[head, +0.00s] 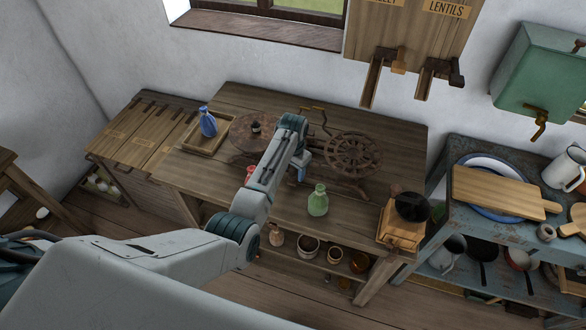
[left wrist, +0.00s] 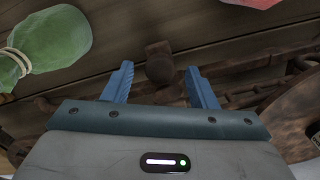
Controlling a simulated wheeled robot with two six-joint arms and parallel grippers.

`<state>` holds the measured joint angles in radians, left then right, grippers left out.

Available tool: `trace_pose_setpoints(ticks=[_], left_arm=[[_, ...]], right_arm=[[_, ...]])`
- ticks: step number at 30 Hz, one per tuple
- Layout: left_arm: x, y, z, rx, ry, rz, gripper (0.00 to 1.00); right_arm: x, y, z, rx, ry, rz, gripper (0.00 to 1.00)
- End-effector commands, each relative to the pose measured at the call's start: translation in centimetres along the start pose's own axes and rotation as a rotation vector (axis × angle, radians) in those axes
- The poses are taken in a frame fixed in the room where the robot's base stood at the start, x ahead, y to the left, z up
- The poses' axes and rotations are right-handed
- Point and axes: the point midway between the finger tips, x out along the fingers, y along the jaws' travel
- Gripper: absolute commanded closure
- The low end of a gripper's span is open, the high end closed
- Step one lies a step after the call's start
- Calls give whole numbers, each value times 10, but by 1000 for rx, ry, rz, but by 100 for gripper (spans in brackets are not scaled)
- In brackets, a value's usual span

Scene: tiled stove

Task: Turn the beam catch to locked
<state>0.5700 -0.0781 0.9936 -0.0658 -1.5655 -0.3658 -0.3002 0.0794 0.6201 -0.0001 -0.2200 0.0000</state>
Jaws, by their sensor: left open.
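A dark wooden wheel device (head: 352,155) stands on the wooden table, right of my left gripper. My left gripper (head: 300,174) is low over the middle of the table, largely hidden behind my forearm. Its blue fingers (left wrist: 160,88) are apart, with nothing held between them. A dark rounded wooden knob (left wrist: 160,62) shows just beyond and between the fingertips, apart from both. I cannot tell for sure whether this knob is the beam catch, nor which way the catch is turned. My right gripper is not in view.
A coffee grinder (head: 403,225) stands at the right corner.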

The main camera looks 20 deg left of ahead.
Motion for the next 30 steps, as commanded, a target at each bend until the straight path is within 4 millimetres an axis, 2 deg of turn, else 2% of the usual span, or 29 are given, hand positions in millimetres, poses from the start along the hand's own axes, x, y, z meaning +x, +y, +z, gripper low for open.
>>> trace_pose_setpoints(ticks=[5, 12, 14, 19, 30], left_arm=[[8, 0, 0, 0, 0, 0, 48], [9, 0, 0, -1, 1, 0, 48], [9, 0, 0, -1, 1, 0, 58], [9, 0, 0, -1, 1, 0, 91], [8, 0, 0, -54, 0, 0, 92]], right_arm=[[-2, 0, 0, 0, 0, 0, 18], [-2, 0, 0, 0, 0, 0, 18], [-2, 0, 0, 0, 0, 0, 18], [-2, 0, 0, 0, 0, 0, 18], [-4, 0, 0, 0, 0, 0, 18]])
